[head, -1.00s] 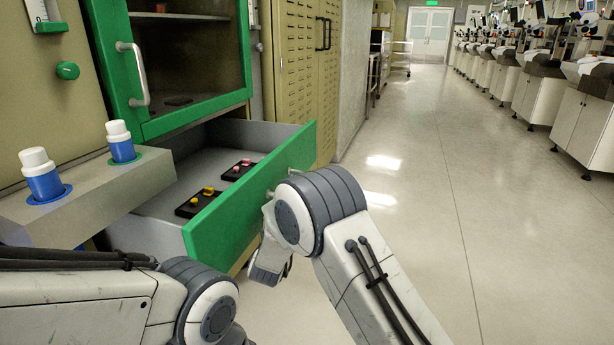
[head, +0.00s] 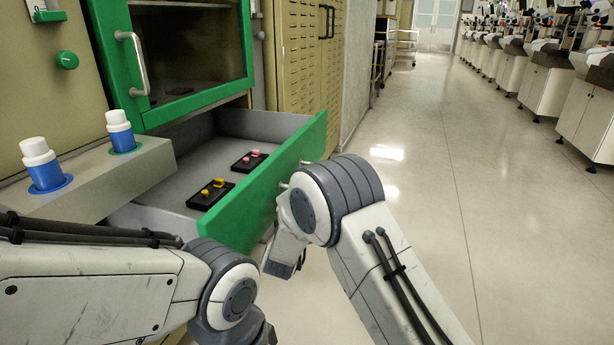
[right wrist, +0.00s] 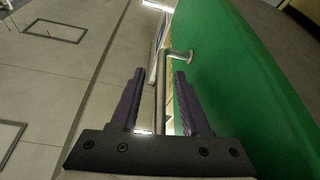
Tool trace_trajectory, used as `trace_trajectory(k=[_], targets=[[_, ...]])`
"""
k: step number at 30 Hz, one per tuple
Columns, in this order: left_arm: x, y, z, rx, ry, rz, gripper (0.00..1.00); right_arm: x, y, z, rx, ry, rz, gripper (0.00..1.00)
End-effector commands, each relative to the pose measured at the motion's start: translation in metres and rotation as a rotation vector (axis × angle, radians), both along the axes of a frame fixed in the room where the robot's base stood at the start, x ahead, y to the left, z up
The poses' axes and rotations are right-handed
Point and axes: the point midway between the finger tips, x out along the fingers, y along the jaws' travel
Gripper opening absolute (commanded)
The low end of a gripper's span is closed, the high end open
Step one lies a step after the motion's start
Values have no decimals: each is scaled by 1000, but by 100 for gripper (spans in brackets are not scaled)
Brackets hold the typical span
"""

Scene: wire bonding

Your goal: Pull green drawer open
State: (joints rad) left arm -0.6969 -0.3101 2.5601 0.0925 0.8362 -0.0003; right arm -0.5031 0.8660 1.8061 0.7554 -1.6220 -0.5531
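The green drawer (head: 262,196) stands pulled out of the cabinet, its grey inside exposed. It holds a black block with yellow pieces (head: 211,194) and one with pink pieces (head: 250,160). The green front also fills the right side of the right wrist view (right wrist: 240,90). My right gripper (right wrist: 159,75) has its two purple fingers on either side of the drawer's metal bar handle (right wrist: 160,98), with gaps showing on both sides, so it is open around the bar. In the head view my right arm hides this gripper and most of the handle. My left gripper is not in view.
A glass door with a green frame (head: 196,106) is above the drawer. Two white-and-blue bottles (head: 43,165) (head: 120,131) stand in a grey ledge (head: 108,181) to the left. Perforated tan cabinets (head: 297,60) stand behind. The floor (head: 430,200) to the right is clear; white machines (head: 590,115) line the far right.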

Motion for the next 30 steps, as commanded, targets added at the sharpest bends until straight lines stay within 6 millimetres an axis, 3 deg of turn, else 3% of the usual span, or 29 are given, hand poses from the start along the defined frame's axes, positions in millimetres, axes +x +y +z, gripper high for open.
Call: trace_trajectory(k=[8, 21, 30], targets=[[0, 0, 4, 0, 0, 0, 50, -8, 4, -3, -1, 2, 1, 46], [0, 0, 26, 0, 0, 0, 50, -78, 27, -33, -2, 2, 2, 46], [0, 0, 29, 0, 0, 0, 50, -92, 31, -40, 0, -1, 0, 46]])
